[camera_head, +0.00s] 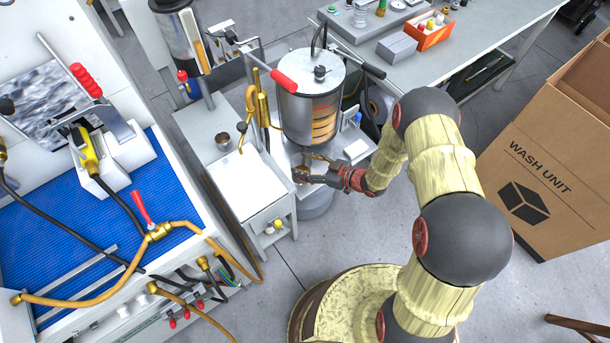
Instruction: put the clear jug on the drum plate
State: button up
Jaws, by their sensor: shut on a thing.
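My gripper (308,177) is at the middle of the view, low beside the steel drum (310,108). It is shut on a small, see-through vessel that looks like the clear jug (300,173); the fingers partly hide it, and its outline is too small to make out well. My gripper and wrist cover part of the plate.
A red-handled lever (285,80) and brass pipes (256,108) stand close by the drum. A large cardboard box (545,165) is at right. Open floor lies below the plate.

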jog(key=shift+f+b, duration=0.75)
jog(key=shift+f, duration=1.85)
jog(key=shift+f, duration=0.15)
jog(key=o, duration=1.6)
jog(key=shift+r, duration=0.25)
jog(key=p+v, duration=0.3)
jog(key=v, duration=0.9)
